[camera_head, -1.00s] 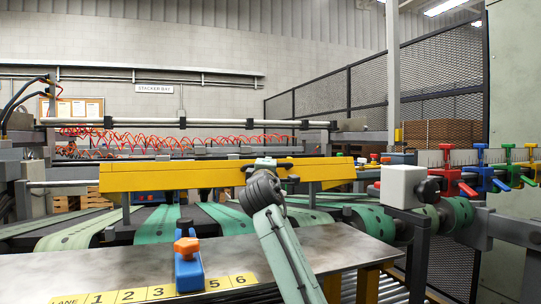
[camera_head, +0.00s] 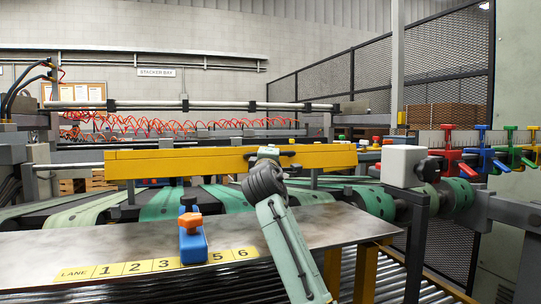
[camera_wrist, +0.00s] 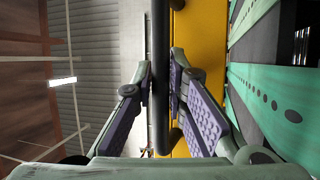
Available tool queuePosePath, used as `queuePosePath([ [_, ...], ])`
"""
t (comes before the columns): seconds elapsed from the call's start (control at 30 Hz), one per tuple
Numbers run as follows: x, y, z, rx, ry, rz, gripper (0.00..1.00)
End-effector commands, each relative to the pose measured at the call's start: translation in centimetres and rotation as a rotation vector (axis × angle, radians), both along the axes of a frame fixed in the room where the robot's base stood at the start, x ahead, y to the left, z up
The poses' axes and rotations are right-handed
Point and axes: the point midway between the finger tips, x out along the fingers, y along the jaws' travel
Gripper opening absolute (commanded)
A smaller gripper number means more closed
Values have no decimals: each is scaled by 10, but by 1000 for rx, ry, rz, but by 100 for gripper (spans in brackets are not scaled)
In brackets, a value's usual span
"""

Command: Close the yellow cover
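The yellow cover (camera_head: 205,162) is a long bar-like panel lying across the machine above the green belts. A dark bar handle (camera_wrist: 161,100) runs along its face in the wrist view, with the yellow panel (camera_wrist: 205,35) just to its right. My gripper (camera_head: 268,160) is at the right part of the cover. In the wrist view my gripper (camera_wrist: 161,75) has its two purple-padded fingers closed in on both sides of the handle, apparently touching it. In the head view my wrist hides the fingers and most of the handle.
A metal plate (camera_head: 100,248) with numbered lane labels and a blue block with an orange knob (camera_head: 192,240) lies in front. A white box (camera_head: 402,166) stands right of the cover. Coloured clamps (camera_head: 483,150) line the right side. Green belts (camera_head: 225,198) run beneath.

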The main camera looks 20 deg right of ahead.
Motion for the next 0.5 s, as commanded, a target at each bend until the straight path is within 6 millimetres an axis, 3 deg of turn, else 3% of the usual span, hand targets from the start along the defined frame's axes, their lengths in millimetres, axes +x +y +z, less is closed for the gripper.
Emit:
queuePosePath([
  [0.27,0,0,1,0,-1,0,32],
  [0.5,0,0,0,1,0,1,32],
])
